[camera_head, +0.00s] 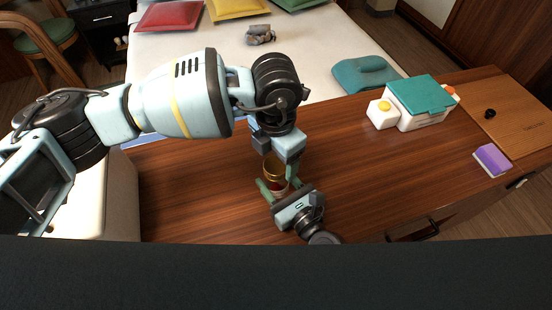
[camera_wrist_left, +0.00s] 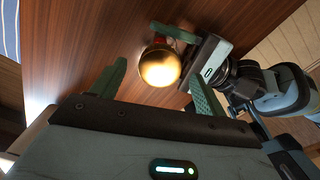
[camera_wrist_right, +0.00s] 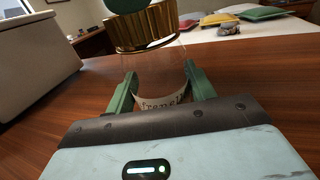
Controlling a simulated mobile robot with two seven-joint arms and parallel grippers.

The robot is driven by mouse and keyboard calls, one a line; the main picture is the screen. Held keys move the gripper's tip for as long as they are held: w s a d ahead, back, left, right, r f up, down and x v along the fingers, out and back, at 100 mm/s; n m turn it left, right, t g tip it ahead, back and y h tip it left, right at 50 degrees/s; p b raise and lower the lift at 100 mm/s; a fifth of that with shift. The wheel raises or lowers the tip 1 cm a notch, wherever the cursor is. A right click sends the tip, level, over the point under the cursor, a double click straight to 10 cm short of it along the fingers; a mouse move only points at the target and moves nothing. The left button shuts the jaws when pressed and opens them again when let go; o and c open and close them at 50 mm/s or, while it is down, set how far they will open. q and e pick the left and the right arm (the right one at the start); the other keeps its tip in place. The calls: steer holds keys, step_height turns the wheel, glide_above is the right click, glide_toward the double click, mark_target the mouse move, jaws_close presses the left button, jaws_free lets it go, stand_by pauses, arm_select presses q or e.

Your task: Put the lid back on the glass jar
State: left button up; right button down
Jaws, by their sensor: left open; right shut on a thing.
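The glass jar (camera_wrist_right: 165,68) stands on the wooden counter, with a printed label low on its side. My right gripper (camera_head: 280,187) is shut around the jar's body; its fingers flank the label in the right wrist view. The gold lid (camera_head: 273,168) is at the jar's top, and looks slightly tilted and off to the left in the right wrist view (camera_wrist_right: 142,30). I cannot tell whether it is seated. My left gripper (camera_head: 280,158) is above, open, with its fingers on either side of the lid in the left wrist view (camera_wrist_left: 160,68). A green left finger shows just above the lid.
The counter (camera_head: 200,190) is clear around the jar. To the right are a white box with a teal top (camera_head: 420,95), a purple sponge (camera_head: 492,160) and a wooden board (camera_head: 510,115). A teal cushion (camera_head: 365,76) lies behind, on the bed's near edge.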

mark_target(283, 191)
arm_select(q)
step_height(283, 191, up, 10)
steer(key=shift+r, duration=0.15)
stand_by(0.3)
arm_select(e)
steer(key=shift+c, duration=2.3)
jaws_free()
arm_select(q)
step_height(283, 191, down, 4)
steer(key=shift+r+g+b, duration=0.2)
steer(key=shift+g+b, duration=0.1)
steer(key=shift+b, duration=0.4)
arm_select(e)
steer(key=v, duration=0.7)
steer(key=shift+f, duration=0.15)
arm_select(q)
steer(key=shift+f, duration=0.15)
arm_select(e)
steer(key=shift+s+d, duration=0.2)
steer(key=shift+s, duration=0.15)
steer(key=shift+s, duration=0.1)
